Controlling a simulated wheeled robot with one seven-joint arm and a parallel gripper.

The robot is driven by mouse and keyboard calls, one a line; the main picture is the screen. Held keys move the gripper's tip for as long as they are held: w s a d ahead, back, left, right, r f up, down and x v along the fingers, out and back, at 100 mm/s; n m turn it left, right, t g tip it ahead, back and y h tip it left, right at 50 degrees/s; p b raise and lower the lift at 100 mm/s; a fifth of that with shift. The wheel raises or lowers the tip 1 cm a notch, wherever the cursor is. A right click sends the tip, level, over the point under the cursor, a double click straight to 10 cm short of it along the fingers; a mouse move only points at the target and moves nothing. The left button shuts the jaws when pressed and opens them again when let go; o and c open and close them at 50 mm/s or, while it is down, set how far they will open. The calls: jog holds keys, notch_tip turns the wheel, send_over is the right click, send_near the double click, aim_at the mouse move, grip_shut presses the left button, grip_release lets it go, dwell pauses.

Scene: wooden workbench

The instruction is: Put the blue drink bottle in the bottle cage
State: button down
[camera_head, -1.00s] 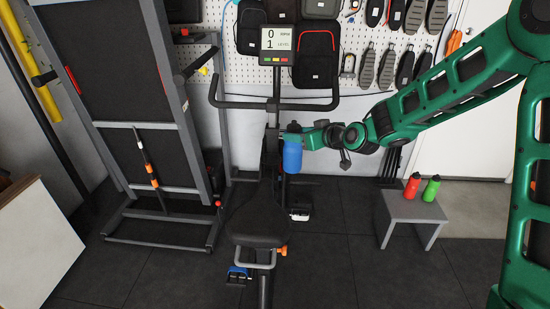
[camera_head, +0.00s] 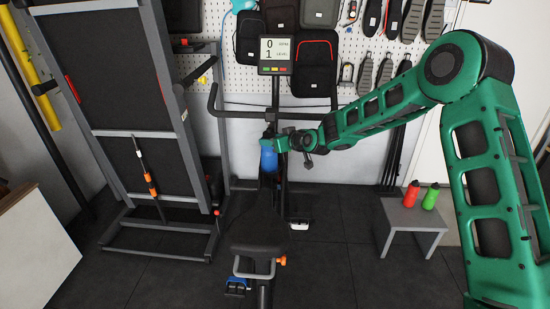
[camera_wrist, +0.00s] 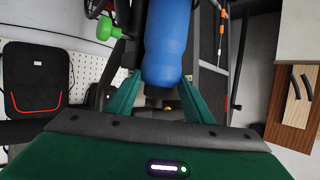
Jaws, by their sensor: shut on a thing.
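The blue drink bottle (camera_head: 268,160) is at the exercise bike's frame, below the handlebar, in the head view. My gripper (camera_head: 271,143) is shut on its upper end, and the bottle looks roughly upright. In the wrist view the bottle (camera_wrist: 167,45) lies between my two green fingers (camera_wrist: 158,95). The bottle cage is not clearly visible; the bottle and the bike frame hide that spot. I cannot tell whether the bottle's lower end is inside it.
The exercise bike (camera_head: 257,232) has a console (camera_head: 275,52) and handlebar (camera_head: 228,112) close above my gripper. A folded treadmill (camera_head: 130,110) stands to the left. A grey stool (camera_head: 392,215) at right bears a red bottle (camera_head: 411,194) and a green bottle (camera_head: 431,196).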

aim_at(274, 156)
notch_tip(274, 156, down, 7)
jog(key=shift+r, duration=0.1)
jog(key=c, duration=0.9)
grip_release()
jog(key=shift+s, duration=0.1)
jog(key=v, duration=1.2)
jog(key=shift+d, duration=0.15)
